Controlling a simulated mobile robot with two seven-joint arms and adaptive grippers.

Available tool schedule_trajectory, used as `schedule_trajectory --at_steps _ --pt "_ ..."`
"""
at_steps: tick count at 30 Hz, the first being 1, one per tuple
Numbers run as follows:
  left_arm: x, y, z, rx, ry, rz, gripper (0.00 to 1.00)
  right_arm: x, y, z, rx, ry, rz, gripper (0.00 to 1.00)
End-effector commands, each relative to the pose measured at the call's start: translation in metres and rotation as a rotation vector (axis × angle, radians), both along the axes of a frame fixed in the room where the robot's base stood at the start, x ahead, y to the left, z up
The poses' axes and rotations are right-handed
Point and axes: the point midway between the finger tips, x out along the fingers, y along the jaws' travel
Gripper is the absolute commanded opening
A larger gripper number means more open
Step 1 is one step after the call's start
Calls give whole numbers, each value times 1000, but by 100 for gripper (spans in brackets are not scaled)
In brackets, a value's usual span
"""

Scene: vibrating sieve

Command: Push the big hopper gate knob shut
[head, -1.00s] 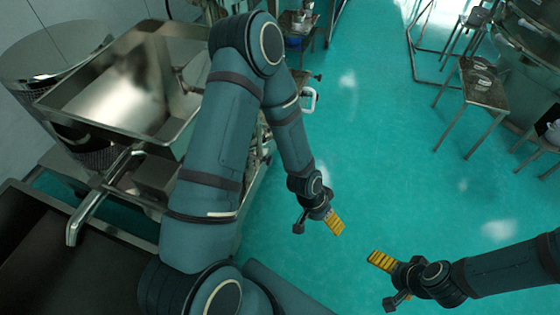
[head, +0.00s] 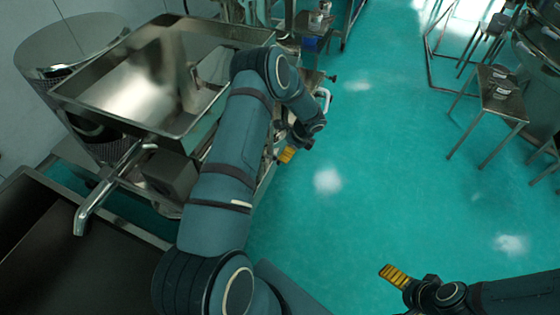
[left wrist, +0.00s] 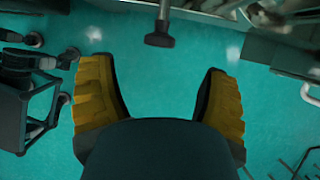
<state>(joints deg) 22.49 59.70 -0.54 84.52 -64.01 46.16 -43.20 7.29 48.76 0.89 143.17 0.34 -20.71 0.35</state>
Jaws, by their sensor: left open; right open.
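A dark knob on a short rod, which looks like the gate knob, shows at the top middle of the left wrist view (left wrist: 160,39). A small dark knob that may be the same one sticks out from the machine's right side in the head view (head: 331,77). The big steel hopper (head: 140,85) is an open tray on the machine. My left gripper (head: 287,154) is beside the machine's right side; its yellow fingers are apart and empty in the left wrist view (left wrist: 160,90), with the knob ahead of the gap, not touching. My right gripper (head: 394,276) is open and empty over the floor.
A pale loop handle (head: 323,101) is on the machine's side near the knob. A dark bin (head: 70,255) and a steel chute (head: 100,195) are at the left. A small table (head: 495,95) stands at the right. The green floor between is clear.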

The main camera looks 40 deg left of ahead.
Motion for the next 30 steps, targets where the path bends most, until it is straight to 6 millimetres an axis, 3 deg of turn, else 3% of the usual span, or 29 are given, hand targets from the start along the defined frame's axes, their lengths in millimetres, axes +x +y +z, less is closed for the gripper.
schedule_trajectory --at_steps 3,12,18,27,28,30 --pt "-4 9 -25 -2 2 3 76 -1 0 -4 0 2 2 100" --pt "-10 27 -71 -1 1 2 76 -3 0 -9 2 7 5 100" --pt "-11 31 -83 -2 -1 1 76 -3 1 -11 2 8 6 100" --pt "-11 32 -84 -2 -1 1 76 -4 1 -10 2 8 6 100" --pt "-11 32 -84 -2 -1 1 73 -4 1 -10 2 8 6 100" --pt "-11 32 -84 -2 -1 1 49 -4 1 -10 2 8 6 100"
